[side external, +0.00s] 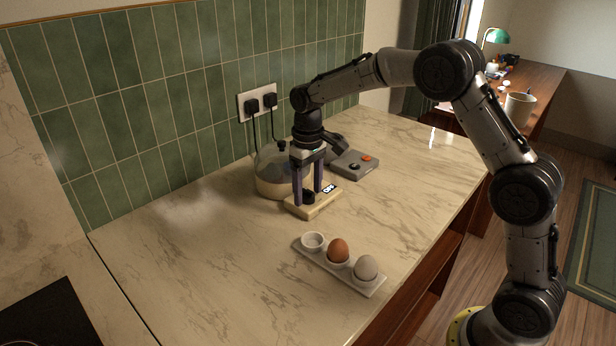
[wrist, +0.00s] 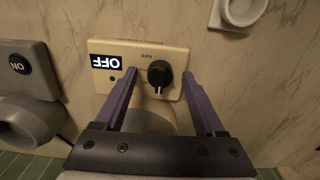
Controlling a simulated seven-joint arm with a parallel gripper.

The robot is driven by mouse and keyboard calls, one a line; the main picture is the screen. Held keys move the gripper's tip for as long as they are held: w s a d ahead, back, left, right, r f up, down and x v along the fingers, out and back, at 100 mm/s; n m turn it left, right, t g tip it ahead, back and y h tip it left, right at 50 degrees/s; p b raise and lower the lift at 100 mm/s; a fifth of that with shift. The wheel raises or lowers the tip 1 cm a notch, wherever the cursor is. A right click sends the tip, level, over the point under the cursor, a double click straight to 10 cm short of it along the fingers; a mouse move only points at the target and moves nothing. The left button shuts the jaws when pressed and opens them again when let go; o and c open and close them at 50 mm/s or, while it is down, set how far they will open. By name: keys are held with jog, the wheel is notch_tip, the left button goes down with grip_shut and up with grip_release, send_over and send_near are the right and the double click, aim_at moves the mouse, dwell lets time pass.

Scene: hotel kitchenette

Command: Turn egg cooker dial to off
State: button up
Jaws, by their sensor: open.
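The egg cooker has a cream base (side external: 325,203) and a rounded clear-lidded body (side external: 270,182) behind it, by the tiled wall. In the wrist view, its base (wrist: 106,48) carries a black dial (wrist: 160,73) with a pale pointer mark toward the bottom of the picture. A black label reading OFF (wrist: 106,62) appears upside down beside it. My gripper (side external: 307,194) points down over the base. In the wrist view, my gripper (wrist: 159,76) is open, one finger on each side of the dial, with visible gaps. The cooker's body is partly hidden by my gripper.
A grey appliance (side external: 354,163) with an ON label (wrist: 17,67) stands beside the cooker. A white tray (side external: 313,259) with a brown egg (side external: 338,250), a pale egg (side external: 366,268) and an empty cup (side external: 313,241) lies in front. Cords run to a wall socket (side external: 257,102).

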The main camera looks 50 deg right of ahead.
aim_at(308, 190)
notch_tip(308, 190, up, 14)
jog(key=shift+f, duration=0.15)
dwell(0.3)
jog(key=s+a+r+t, duration=0.1)
jog(key=s+r+t, duration=0.1)
jog(key=s+r, duration=0.45)
jog(key=s+a+r+t, duration=0.1)
jog(key=s+r, duration=0.3)
jog(key=s, duration=0.6)
jog(key=s+f+t, duration=0.2)
jog(key=s+f, duration=1.1)
jog(key=s, duration=0.2)
jog(key=shift+a+f+t, duration=0.25)
jog(key=shift+a+t, duration=0.05)
